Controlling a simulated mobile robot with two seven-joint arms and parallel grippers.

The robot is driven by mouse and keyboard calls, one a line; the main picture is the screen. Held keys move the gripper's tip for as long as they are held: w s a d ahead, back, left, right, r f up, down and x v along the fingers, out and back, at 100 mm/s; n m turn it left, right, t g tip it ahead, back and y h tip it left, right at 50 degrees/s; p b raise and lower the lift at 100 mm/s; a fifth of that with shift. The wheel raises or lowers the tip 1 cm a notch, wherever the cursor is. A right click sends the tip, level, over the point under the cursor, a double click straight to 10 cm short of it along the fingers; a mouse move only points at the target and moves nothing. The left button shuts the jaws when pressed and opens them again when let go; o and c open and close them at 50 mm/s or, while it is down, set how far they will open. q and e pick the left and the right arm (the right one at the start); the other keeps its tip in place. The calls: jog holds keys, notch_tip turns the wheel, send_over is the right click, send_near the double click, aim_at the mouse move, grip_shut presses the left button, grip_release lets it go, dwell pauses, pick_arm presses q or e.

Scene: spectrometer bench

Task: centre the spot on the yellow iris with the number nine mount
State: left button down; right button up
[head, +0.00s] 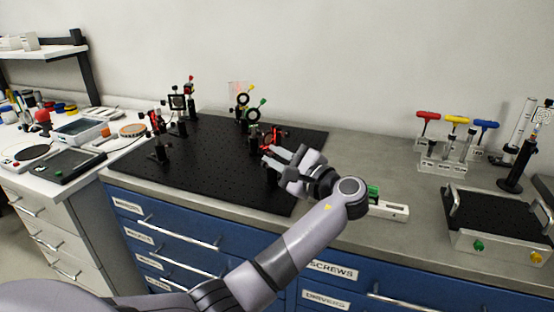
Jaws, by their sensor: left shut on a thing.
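My left gripper (267,156) reaches over the black breadboard from the right, its fingers shut on a small part at a dark mount with red parts (276,138). The fingers hide most of the grip. I cannot read a number nine on any mount. An iris with a yellow lever (243,99) stands upright toward the back of the breadboard. In front of it is another ring with a green lever (253,115). A faint reddish patch shows behind the yellow one, but I cannot tell where the spot lies on the iris. My right gripper is out of view.
The black breadboard (215,178) holds several more posts, including a square-framed mount (177,102) at back left. Red, yellow and blue hex drivers stand in a rack (440,164) at right. A black-topped tray (490,213) is at far right. The grey bench between is mostly clear.

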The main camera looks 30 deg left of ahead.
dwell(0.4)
pick_arm(q)
jog(key=c, duration=1.1)
grip_release()
jog(key=shift+o, duration=0.2)
jog(key=b+v, duration=0.1)
jog(key=v, duration=0.6)
jog(key=shift+d, duration=0.1)
jog(key=shift+d, duration=0.1)
